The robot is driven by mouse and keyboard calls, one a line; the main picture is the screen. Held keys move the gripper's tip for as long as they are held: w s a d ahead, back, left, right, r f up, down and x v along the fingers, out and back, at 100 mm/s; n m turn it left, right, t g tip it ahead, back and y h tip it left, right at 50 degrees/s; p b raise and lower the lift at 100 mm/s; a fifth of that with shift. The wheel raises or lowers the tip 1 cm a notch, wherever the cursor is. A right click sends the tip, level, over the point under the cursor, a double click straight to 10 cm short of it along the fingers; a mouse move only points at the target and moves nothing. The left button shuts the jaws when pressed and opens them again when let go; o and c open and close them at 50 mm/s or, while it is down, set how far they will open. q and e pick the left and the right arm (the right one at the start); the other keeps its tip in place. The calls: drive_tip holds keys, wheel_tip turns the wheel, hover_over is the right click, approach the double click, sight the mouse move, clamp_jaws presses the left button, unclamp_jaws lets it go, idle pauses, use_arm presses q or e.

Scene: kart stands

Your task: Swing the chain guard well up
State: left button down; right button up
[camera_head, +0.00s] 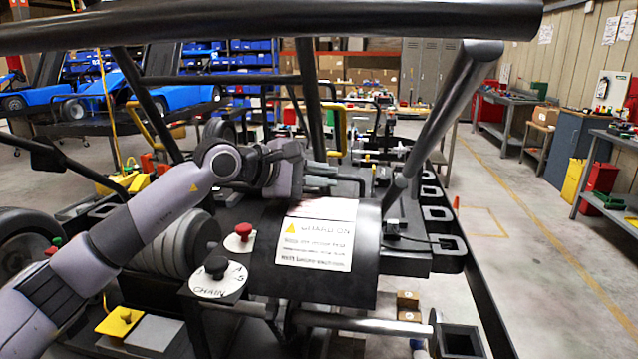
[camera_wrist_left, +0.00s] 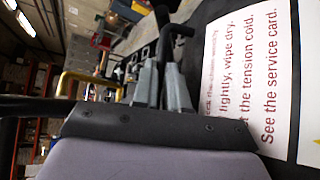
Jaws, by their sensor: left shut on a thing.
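The chain guard (camera_head: 365,262) is a dark curved panel near the middle of the head view, with a white warning label (camera_head: 318,238) on it. Its lower edge hangs toward me above a metal bar. My left gripper (camera_head: 333,178) is at the guard's far side, behind the label. In the left wrist view my left gripper's fingers (camera_wrist_left: 168,82) are shut on a dark bar-shaped handle (camera_wrist_left: 163,40) beside the guard's labelled face (camera_wrist_left: 245,75). The exact grip on the handle is partly hidden. My right gripper is in neither view.
A round plate marked CHAIN with a black knob (camera_head: 216,267) and a red button (camera_head: 243,231) stand left of the guard. Thick dark frame tubes (camera_head: 440,120) cross above and right of it. Grey floor (camera_head: 540,260) is open at the right.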

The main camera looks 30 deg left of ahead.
use_arm(q)
drive_tip(key=shift+w+a+r+n+g, duration=0.15)
drive_tip(key=shift+w+a+r+g, duration=0.1)
drive_tip(key=shift+w, duration=0.35)
drive_tip(key=shift+w+a+r+n+g, duration=0.15)
drive_tip(key=shift+w+r+g, duration=0.1)
drive_tip(key=shift+w, duration=0.3)
drive_tip(key=c, duration=1.2)
unclamp_jaws()
drive_tip(key=shift+f, duration=0.1)
drive_tip(key=shift+o, duration=0.2)
drive_tip(key=shift+s+a, duration=0.2)
drive_tip(key=shift+s, duration=0.1)
drive_tip(key=b+v, duration=0.2)
drive_tip(key=v, duration=0.4)
drive_tip(key=shift+s, duration=0.2)
